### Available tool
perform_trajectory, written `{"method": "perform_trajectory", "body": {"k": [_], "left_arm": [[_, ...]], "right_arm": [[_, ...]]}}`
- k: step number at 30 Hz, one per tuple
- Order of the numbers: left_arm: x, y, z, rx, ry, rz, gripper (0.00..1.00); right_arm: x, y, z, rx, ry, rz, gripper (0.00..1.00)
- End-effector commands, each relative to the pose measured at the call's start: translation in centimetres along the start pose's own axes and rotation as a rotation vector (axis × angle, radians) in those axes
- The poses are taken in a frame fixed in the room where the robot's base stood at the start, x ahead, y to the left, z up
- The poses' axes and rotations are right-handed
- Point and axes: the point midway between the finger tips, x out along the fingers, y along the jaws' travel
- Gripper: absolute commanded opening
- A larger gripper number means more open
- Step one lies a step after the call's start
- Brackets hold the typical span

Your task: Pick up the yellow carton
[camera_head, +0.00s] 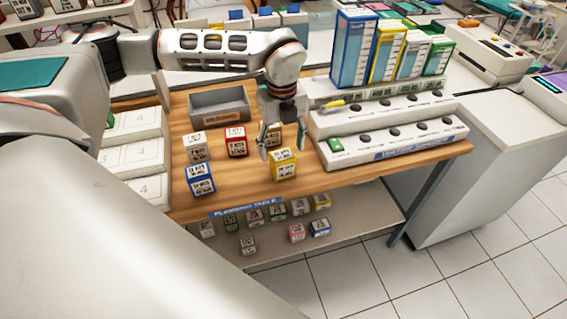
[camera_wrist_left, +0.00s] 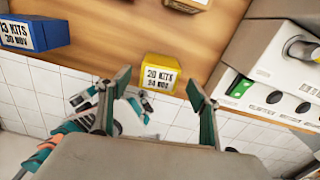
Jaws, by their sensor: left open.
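A small yellow carton (camera_head: 283,163) with a printed white label stands near the front edge of the wooden table; it also shows in the left wrist view (camera_wrist_left: 161,74). A second yellow-sided carton (camera_head: 273,136) stands just behind it, partly hidden by my gripper; its lower part shows at the top of the left wrist view (camera_wrist_left: 187,4). My left gripper (camera_head: 282,142) is open and empty, pointing down by these cartons. In the left wrist view, its fingertips (camera_wrist_left: 158,76) appear on either side of the front yellow carton, with no visible contact. My right gripper is out of view.
A blue carton (camera_head: 200,179), red carton (camera_head: 237,141) and pale carton (camera_head: 198,146) stand to the left. A grey bin (camera_head: 219,103) is behind. A white stepped rack (camera_head: 390,145) stands close on the right, with tall boxes behind. Several cartons sit on the lower shelf (camera_head: 349,233).

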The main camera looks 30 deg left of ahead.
Motion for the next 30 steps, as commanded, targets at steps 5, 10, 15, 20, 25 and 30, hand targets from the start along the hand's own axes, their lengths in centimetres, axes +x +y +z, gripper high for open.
{"method": "perform_trajectory", "body": {"k": [5, 10, 15, 20, 25, 30], "left_arm": [[2.7, 0.2, -0.3, 0.0, 0.002, 0.004, 0.62], [3.8, 0.1, -0.3, 0.001, 0.002, 0.001, 0.62], [3.9, 0.1, -0.3, 0.001, 0.002, 0.001, 0.62], [3.8, 0.1, -0.3, 0.002, 0.002, 0.001, 0.31], [3.8, 0.1, -0.3, 0.002, 0.002, 0.0, 0.2], [3.8, 0.1, -0.3, 0.002, 0.002, 0.0, 0.2]], "right_arm": [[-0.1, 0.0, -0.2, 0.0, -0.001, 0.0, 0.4], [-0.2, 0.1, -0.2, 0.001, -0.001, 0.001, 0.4], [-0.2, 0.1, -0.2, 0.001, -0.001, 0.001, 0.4], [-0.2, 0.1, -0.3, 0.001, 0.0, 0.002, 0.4], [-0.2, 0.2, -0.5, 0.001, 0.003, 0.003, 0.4], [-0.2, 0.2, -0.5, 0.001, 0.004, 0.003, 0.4]]}}
